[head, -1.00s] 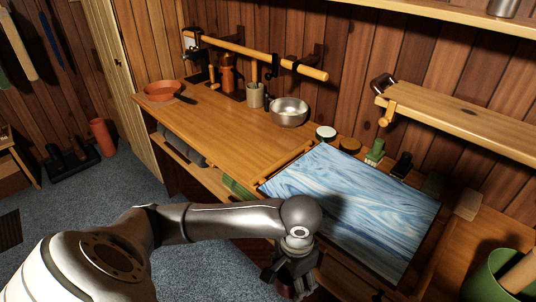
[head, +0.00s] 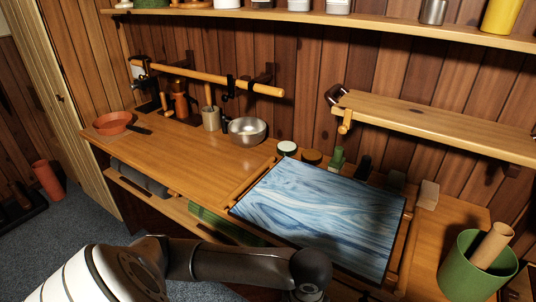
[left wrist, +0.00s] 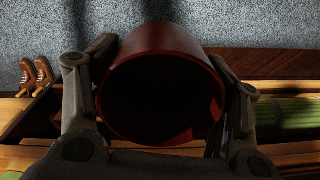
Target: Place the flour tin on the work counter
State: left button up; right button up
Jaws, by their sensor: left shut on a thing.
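In the left wrist view, my left gripper (left wrist: 162,78) is shut on a dark red round tin (left wrist: 172,38), one finger on each side. Its near end is in black shadow, and no label shows, so I cannot confirm that it holds flour. In the head view my left arm reaches along the bottom edge, and the gripper and tin are below the frame. The wooden work counter (head: 190,158) stands beyond the arm, left of centre, with its middle bare. My right gripper is in neither view.
A blue wood-grain panel (head: 325,215) lies right of the counter. A terracotta bowl (head: 113,122), a utensil crock (head: 211,118) and a metal bowl (head: 247,131) stand along the counter's back and left. A green bin (head: 466,268) is at right. Shelves (head: 430,115) overhang the wall side.

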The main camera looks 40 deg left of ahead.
aim_at(219, 160)
jog(key=j+z, duration=0.1)
jog(key=j, duration=0.25)
jog(key=k+j+z, duration=0.15)
jog(key=j, duration=0.25)
jog(key=k+j+z, duration=0.1)
jog(key=j, duration=0.25)
jog(key=k+j+z, duration=0.1)
jog(key=j, duration=0.25)
jog(key=k+j+z, duration=0.1)
jog(key=j, duration=0.25)
jog(key=k+j, duration=0.1)
jog(key=j, duration=0.3)
jog(key=k+j, duration=0.1)
jog(key=j, duration=0.35)
jog(key=k+j, duration=0.15)
jog(key=j, duration=0.25)
jog(key=k+j, duration=0.1)
jog(key=j, duration=0.35)
jog(key=i+j, duration=0.15)
jog(key=i, duration=0.15)
jog(key=i+l+z, duration=0.05)
